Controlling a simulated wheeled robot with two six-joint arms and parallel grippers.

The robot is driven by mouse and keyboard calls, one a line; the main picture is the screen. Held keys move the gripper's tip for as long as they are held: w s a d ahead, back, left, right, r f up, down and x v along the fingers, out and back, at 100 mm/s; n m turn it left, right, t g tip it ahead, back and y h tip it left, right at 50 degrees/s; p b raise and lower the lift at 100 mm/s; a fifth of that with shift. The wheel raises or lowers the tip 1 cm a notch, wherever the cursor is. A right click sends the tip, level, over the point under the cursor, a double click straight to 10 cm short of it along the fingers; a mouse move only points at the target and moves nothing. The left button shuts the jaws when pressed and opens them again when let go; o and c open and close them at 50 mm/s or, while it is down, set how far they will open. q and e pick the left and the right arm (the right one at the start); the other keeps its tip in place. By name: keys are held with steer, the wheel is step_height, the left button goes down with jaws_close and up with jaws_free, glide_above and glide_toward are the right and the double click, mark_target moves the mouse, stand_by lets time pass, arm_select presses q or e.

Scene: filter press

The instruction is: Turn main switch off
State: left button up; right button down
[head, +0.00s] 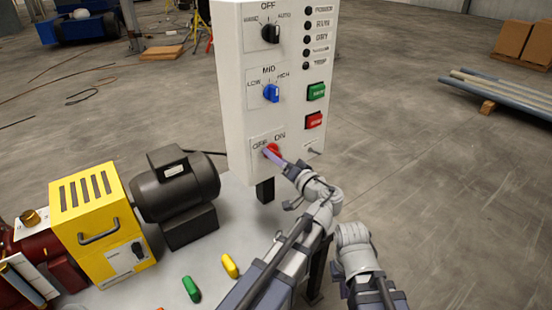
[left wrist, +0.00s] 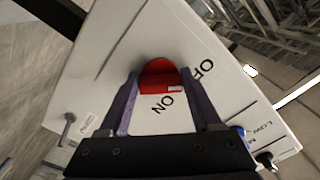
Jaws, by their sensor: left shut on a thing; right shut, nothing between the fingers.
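The main switch is a red rotary knob (head: 273,149) low on the front of the white control box (head: 236,100). OFF is printed at its upper left and ON at its upper right. My left gripper (head: 269,152) is at the knob in the head view and partly covers it. In the left wrist view the purple fingers (left wrist: 160,95) lie on either side of the red knob (left wrist: 158,70), closed on it. A small white mark shows on the knob; I cannot tell which label it points to. My right gripper's fingers are not visible.
Above the switch are a blue selector (head: 271,93), a black selector (head: 271,33), a green button (head: 316,92) and a red button (head: 314,121). A small metal key-like part (head: 314,150) sticks out beside the switch. A black motor (head: 177,185) and yellow housing (head: 95,215) stand at left.

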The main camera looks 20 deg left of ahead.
stand_by(0.3)
arm_select(q)
steer(key=o, duration=1.4)
